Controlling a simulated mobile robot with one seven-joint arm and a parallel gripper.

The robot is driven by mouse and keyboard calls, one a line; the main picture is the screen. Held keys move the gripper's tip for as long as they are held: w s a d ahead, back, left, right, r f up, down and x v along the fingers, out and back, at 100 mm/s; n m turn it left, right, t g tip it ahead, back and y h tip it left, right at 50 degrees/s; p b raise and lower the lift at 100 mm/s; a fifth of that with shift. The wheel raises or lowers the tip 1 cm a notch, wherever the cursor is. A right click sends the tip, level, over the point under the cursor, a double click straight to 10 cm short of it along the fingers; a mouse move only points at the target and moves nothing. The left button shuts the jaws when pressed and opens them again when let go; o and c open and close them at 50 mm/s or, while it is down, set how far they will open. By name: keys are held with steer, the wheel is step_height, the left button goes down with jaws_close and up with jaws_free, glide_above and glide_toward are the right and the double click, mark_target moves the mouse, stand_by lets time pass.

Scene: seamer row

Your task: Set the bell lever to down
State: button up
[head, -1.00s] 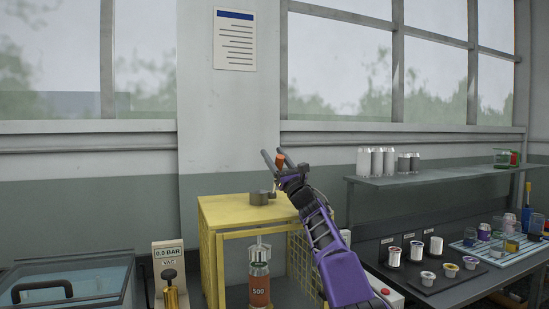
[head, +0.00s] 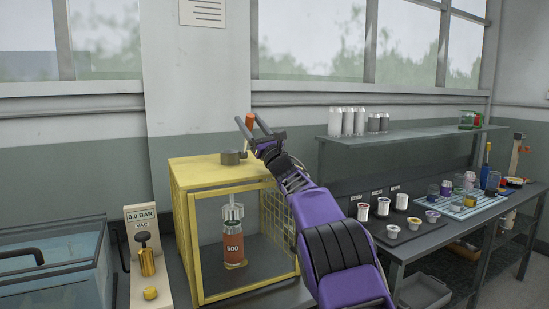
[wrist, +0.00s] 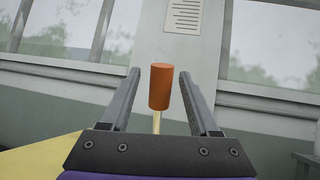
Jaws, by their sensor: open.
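The bell lever is an orange cylindrical grip (head: 250,121) on a thin brass-coloured rod, standing upright above the yellow guard cage (head: 215,172). A round grey hub (head: 231,158) sits on the cage top beside the rod. My gripper (head: 248,118) is open, with its fingers on either side of the grip. In the wrist view, the orange grip (wrist: 161,88) stands between the two fingers of my gripper (wrist: 161,72), nearer the right one, with visible gaps. The rod's lower end is hidden by my gripper in the wrist view.
Inside the cage is a bottle labelled 500 (head: 234,248). A gauge panel reading 0.0 BAR (head: 142,217) and a glass-lidded box (head: 50,260) stand left. A shelf (head: 400,136) with canisters and a bench (head: 440,240) with cups stand right. The wall is behind.

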steer(key=v, duration=1.4)
steer(key=shift+b, duration=0.4)
steer(key=shift+d, duration=0.1)
